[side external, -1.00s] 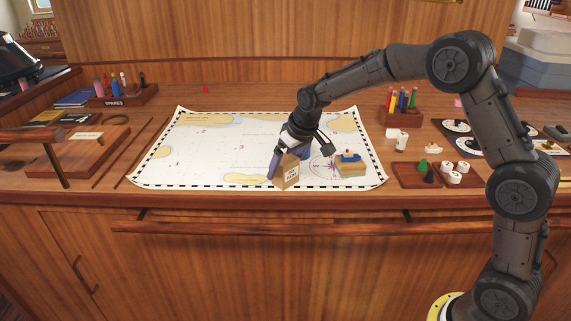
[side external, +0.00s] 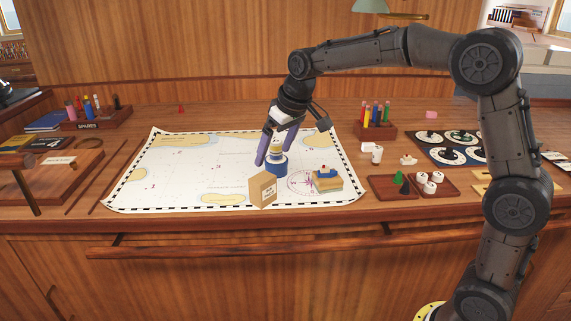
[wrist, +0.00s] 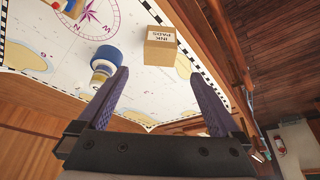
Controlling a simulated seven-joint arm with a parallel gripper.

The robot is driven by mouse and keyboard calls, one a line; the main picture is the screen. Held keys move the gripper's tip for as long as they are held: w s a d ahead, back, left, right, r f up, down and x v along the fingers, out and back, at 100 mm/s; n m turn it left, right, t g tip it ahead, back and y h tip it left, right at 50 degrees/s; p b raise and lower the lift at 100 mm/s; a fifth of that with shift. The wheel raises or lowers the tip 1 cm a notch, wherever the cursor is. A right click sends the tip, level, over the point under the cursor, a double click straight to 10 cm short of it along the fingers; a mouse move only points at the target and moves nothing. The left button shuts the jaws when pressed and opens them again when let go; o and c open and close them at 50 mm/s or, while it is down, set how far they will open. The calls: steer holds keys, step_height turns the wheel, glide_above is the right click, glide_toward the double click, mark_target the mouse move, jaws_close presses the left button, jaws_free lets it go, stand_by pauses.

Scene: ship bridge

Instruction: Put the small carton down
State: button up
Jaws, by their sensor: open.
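The small carton (side external: 262,189) is a tan box with a white label, standing upright on the chart near its front edge. In the wrist view the carton (wrist: 160,48) shows beyond the fingertips, and its label reads INK PADS. My gripper (side external: 270,158) is open and empty, above and behind the carton and apart from it. In the wrist view the two purple fingers (wrist: 163,75) are spread wide with nothing between them. A blue and white round object (side external: 277,163) stands on the chart behind the carton, partly hidden by a finger.
The chart (side external: 150,180) covers the middle of the desk, with its left part clear. A small stack with a toy boat (side external: 327,179) lies right of the carton. Further right are a tray of game pieces (side external: 429,185) and a pencil holder (side external: 376,123).

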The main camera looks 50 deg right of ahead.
steer(key=s+a+f+t, duration=0.1)
steer(key=s+f, duration=0.1)
steer(key=s, duration=2.9)
steer(key=shift+s+a, duration=0.4)
